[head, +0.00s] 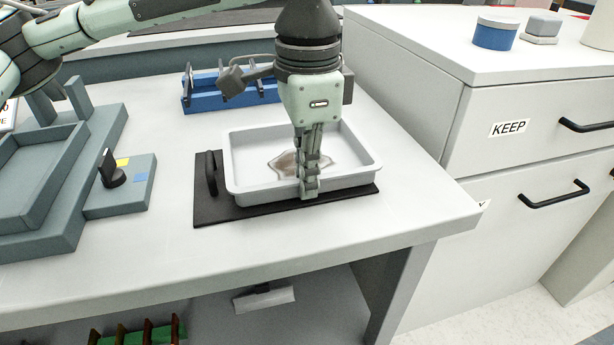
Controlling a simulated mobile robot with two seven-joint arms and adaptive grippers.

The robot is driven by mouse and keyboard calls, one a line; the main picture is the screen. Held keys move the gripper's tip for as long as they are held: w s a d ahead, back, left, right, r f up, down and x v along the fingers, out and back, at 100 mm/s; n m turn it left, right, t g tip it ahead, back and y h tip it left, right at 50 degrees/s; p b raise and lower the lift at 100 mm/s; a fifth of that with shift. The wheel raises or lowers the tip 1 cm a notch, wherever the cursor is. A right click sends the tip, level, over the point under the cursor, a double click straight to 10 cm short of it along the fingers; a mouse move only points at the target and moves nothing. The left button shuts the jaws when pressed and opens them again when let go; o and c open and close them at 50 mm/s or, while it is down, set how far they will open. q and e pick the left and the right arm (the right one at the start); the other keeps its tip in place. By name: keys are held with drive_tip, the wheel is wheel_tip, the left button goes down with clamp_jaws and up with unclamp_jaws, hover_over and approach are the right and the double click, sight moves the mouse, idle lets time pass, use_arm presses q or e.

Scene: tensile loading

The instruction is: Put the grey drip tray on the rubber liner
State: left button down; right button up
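The grey drip tray (245,165) is a shallow rectangular pan with a brown stain on its floor. It sits level over the black rubber liner (215,213), which shows along the tray's left and near sides. I cannot tell whether a small gap is left beneath the tray. My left gripper (310,190) points straight down at the tray's near wall, right of its middle. Its fingers are close together and appear shut on that wall; the inner fingertip is hidden. My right gripper is not in view.
A black upright handle-like piece (210,173) stands at the liner's left end. A blue rack (230,95) is behind the tray. A grey-green fixture (125,190) stands left. A drawer cabinet (480,120) borders the table's right side. The table front is clear.

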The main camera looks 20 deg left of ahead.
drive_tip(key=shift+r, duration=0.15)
use_arm(q)
drive_tip(key=shift+f, duration=0.1)
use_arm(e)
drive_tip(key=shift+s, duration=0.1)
use_arm(q)
drive_tip(key=c, duration=2.1)
unclamp_jaws()
drive_tip(key=o, duration=0.4)
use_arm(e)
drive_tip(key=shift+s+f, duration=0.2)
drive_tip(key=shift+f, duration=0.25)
